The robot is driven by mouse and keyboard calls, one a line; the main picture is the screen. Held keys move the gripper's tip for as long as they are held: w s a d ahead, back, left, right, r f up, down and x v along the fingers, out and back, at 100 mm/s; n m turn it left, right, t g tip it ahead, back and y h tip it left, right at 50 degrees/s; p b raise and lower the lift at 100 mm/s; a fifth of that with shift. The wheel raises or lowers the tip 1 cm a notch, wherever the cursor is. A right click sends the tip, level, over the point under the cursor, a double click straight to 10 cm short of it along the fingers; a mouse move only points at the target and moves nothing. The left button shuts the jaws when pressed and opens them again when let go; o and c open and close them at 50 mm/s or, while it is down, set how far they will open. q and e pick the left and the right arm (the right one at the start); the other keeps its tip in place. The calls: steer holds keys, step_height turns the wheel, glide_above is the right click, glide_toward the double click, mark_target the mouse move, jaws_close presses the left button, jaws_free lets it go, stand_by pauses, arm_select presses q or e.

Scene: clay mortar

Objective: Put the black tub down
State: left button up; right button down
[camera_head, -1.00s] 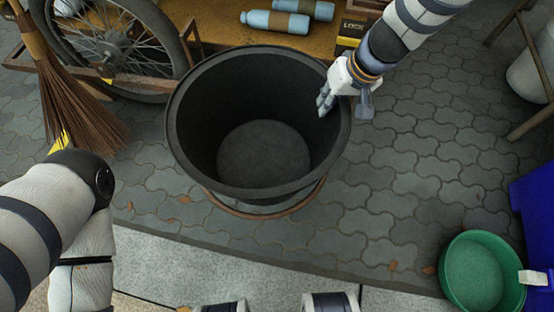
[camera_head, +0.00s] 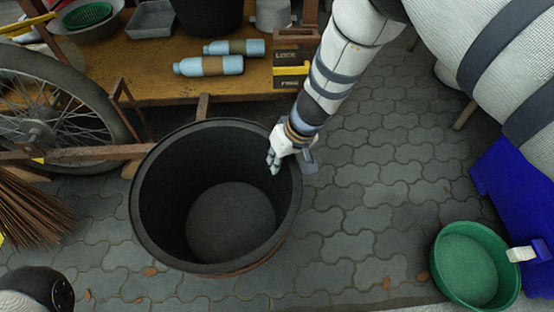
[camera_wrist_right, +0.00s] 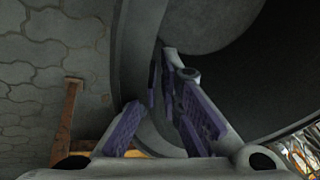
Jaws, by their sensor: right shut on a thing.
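The black tub (camera_head: 160,205) is large, round and open-topped, upright in the middle left of the head view. Its inside looks empty. My right gripper (camera_head: 283,160) is shut on the right side of its rim, with fingers inside and outside the wall. In the right wrist view, the gripper (camera_wrist_right: 160,115) straddles the tub's rim (camera_wrist_right: 132,45). A brown curved edge shows just under the tub. Whether the tub touches the paving is hidden. My left gripper is out of view; only part of my left arm shows at the lower left.
A wooden cart (camera_head: 160,88) with a spoked wheel (camera_head: 50,125) stands behind, carrying blue bottles (camera_head: 210,66) and boxes (camera_head: 294,60). A straw broom (camera_head: 35,210) is at left. A green basin (camera_head: 470,265) and blue container (camera_head: 515,200) are at right. Paving (camera_head: 360,215) between is clear.

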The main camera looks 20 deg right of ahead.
steer(key=shift+f, duration=0.55)
steer(key=c, duration=1.8)
jaws_free()
